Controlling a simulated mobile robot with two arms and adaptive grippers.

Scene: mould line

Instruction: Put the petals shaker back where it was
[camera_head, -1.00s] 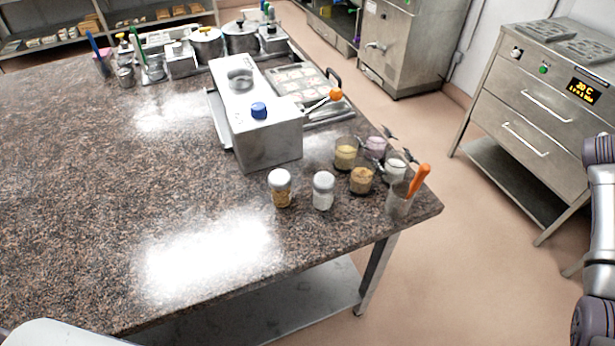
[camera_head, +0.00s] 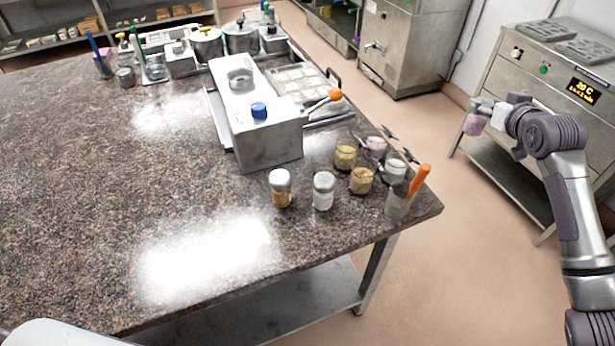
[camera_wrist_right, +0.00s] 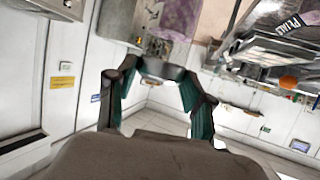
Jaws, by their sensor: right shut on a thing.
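The petals shaker (camera_head: 473,125), a small jar with pink contents and a grey top, is in my right gripper (camera_head: 489,112). It is held in the air right of the table, in front of the oven-like unit. In the right wrist view the dark fingers sit on either side of a grey lid-like part, with pink-purple contents (camera_wrist_right: 178,18) at the top edge. Two shakers stand on the table near its front right corner: one with golden contents (camera_head: 281,190) and one with white contents (camera_head: 323,192). My left gripper is not in view.
Several small glasses, including a yellow one (camera_head: 345,155) and a brown one (camera_head: 361,181), stand by the table's right edge. A cup (camera_head: 397,205) holds an orange-handled tool. A steel box (camera_head: 262,140) stands behind the shakers. The speckled table (camera_head: 110,190) is clear front left.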

